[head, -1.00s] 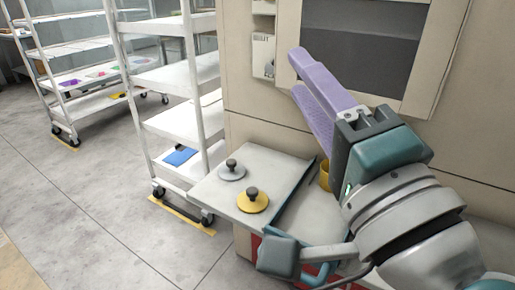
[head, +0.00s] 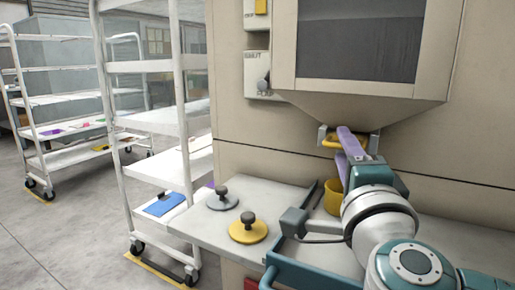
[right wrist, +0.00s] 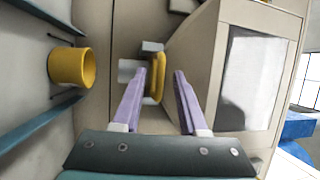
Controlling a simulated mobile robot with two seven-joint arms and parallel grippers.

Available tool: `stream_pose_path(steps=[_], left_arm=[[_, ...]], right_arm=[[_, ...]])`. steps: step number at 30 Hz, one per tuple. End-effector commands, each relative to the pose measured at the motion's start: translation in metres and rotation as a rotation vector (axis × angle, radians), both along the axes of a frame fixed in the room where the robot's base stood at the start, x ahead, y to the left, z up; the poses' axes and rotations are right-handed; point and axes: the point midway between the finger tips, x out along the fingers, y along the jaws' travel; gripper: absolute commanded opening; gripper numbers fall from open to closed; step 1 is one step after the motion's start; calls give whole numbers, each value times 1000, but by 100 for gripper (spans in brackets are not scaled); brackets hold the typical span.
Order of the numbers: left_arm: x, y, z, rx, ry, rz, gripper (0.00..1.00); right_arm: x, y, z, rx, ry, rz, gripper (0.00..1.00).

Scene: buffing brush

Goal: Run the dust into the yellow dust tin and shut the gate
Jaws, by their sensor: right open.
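The yellow dust tin (head: 333,199) stands on the grey bench below the hopper; my right arm partly covers it. It also shows in the right wrist view (right wrist: 68,66), its mouth open. A yellow handle (head: 328,141) sits at the gate under the hopper outlet. In the right wrist view the handle (right wrist: 159,78) appears between the purple fingers of my open right gripper (right wrist: 156,79), nearer the left finger. I see no grip on it. In the head view my right gripper (head: 347,145) is at the handle. Whether the gate is open cannot be told. My left gripper is not in view.
A yellow knobbed lid (head: 248,229) and a grey knobbed lid (head: 221,199) lie on the bench's left part. A teal rail (head: 310,275) runs along the front. The cabinet (head: 360,40) stands behind. White shelf carts (head: 170,120) stand left.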

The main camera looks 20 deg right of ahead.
Motion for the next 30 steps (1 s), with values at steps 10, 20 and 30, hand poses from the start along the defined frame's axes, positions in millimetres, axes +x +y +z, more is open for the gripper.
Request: stream_pose_path(steps=[10, 20, 30], left_arm=[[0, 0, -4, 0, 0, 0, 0], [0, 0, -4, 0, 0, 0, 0], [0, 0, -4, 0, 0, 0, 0]], right_arm=[[15, -8, 3, 0, 0, 0, 42], [15, -7, 3, 0, 0, 0, 17], [15, -7, 2, 0, 0, 0, 0]])
